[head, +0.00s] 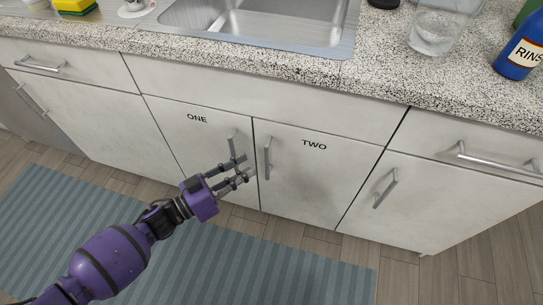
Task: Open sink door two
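The sink door labelled TWO (312,180) is a white cabinet panel under the sink, and it is closed. Its vertical metal handle (267,158) is near its left edge. Door ONE (190,145) is closed beside it on the left, with its handle (232,143) near its right edge. My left gripper (245,170), on a purple arm, is in front of door ONE's right edge, just below that handle and left of door TWO's handle. Its fingers look apart, with nothing visible between them. I cannot tell whether a finger touches a door. My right gripper is not in view.
A steel sink (255,20) is set in the speckled counter (290,67). A glass jar (437,30) and a blue RINS bottle (522,52) stand at the counter's right. A striped blue mat (215,260) lies on the wooden floor before the doors.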

